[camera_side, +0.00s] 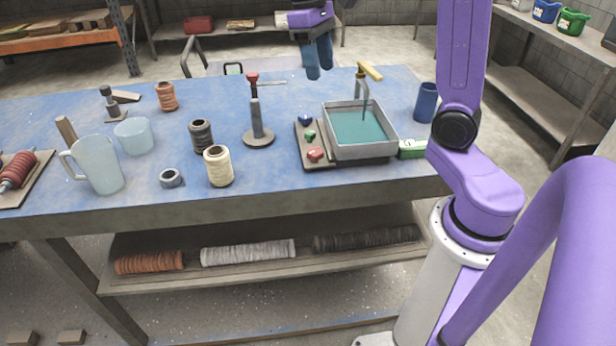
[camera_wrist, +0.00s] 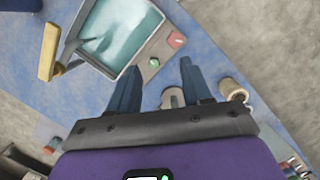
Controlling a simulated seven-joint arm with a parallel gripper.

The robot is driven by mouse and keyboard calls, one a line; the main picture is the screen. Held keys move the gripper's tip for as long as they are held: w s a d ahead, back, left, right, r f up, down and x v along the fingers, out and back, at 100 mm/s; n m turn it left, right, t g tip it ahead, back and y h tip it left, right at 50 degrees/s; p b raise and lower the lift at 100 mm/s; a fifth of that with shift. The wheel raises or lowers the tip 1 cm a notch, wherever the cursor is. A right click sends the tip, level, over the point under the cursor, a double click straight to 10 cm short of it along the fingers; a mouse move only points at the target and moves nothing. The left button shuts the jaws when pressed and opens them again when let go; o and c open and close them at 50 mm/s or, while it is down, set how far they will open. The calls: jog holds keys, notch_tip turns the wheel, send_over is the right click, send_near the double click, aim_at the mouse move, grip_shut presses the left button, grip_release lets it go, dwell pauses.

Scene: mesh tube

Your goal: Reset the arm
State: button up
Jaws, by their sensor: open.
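My gripper (camera_side: 318,62) is raised above the far side of the blue table, left of the basin in the side view. Its two blue-grey fingers are apart with nothing between them. In the wrist view my gripper (camera_wrist: 155,92) also shows open and empty, with the table below. My purple arm stands at the right of the side view.
A basin of teal liquid (camera_side: 358,126) with a tap (camera_side: 366,82) sits on the table (camera_side: 240,185).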

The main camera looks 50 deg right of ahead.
jog(key=s+a+f+n+t, duration=0.1)
jog(key=s+a+f+n, duration=0.2)
jog(key=s, duration=0.4)
jog(key=s+a+f+n, duration=0.3)
jog(key=s+n, duration=0.1)
jog(key=s, duration=0.3)
jog(key=s+a+f+n+t, duration=0.1)
jog(key=s+a+f+n, duration=0.2)
jog(key=s, duration=0.5)
jog(key=shift+a+f+n+t+y, duration=0.3)
jog(key=shift+a+f+n, duration=0.05)
jog(key=shift+f+n, duration=0.25)
